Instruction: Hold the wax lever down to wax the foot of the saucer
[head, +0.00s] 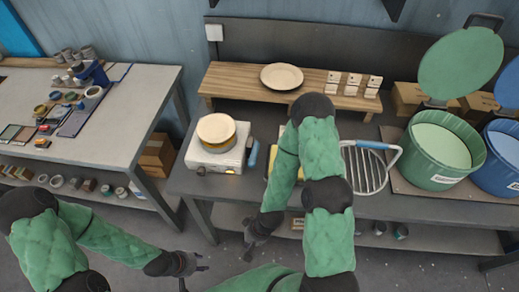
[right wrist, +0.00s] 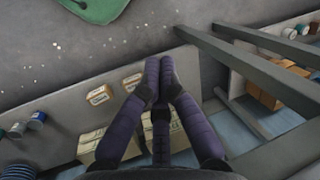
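A cream saucer (head: 215,127) lies on top of the yellow-rimmed pan (head: 221,146) of a white wax unit (head: 207,158) on the grey bench. A blue lever (head: 252,153) sticks out at the unit's right side. My left gripper (head: 197,275) is in front of and below the bench, empty, with its fingers apart. My right gripper (head: 252,247) hangs low in front of the bench edge, below the lever and touching nothing visible. In the right wrist view its fingers (right wrist: 160,75) are together at the tips with nothing between them.
A second cream plate (head: 282,77) and several small cards stand on a wooden riser (head: 229,77). A wire rack (head: 365,166) is right of my right arm. Green (head: 432,157) and blue (head: 505,160) buckets stand farther right. A lower shelf (head: 430,238) holds boxes.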

